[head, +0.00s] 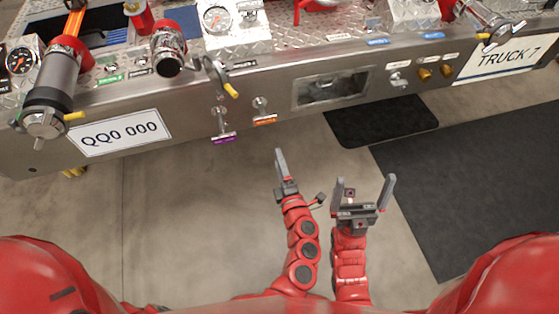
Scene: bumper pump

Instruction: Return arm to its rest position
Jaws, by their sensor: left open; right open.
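My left gripper (297,173) is open and empty, held over the floor just in front of the truck bumper. One of its fingers points up toward the bumper and the other angles out to the right. My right gripper (363,191) is open and empty to the right of the left one and a little lower in the picture, its two grey fingers spread apart. Both red arms come in from the bottom middle. Neither gripper touches the bumper (190,135).
The bumper carries a licence plate (120,132), several small levers and knobs, a gauge (217,18) and capped pipe outlets (50,95). A small dark mat (381,121) and a large dark mat (480,180) lie on the floor at right. The floor left of my arms is clear.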

